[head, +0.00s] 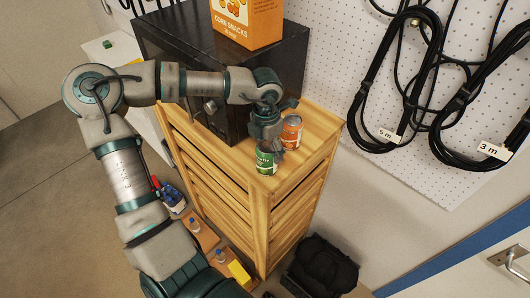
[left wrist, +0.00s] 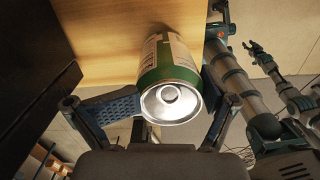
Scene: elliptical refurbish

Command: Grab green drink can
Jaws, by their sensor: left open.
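The green drink can (head: 265,161) stands upright near the front left edge of the wooden cabinet's top. My left gripper (head: 270,136) is at the can, with its fingers partly hidden in the head view. In the left wrist view the green can (left wrist: 170,75) lies between the two spread fingers of my left gripper (left wrist: 172,100), its silver end facing the camera. The fingers are open around it, and I cannot tell whether either touches it. A distant arm with a small gripper (left wrist: 263,52), apparently my right, shows in the left wrist view; its jaw state is unclear.
An orange can (head: 292,131) stands close behind the green one, beside my left gripper. A black box-shaped appliance (head: 275,65) with an orange snack box (head: 247,20) on it fills the back of the wooden cabinet (head: 318,125). Cables (head: 395,85) hang on the pegboard.

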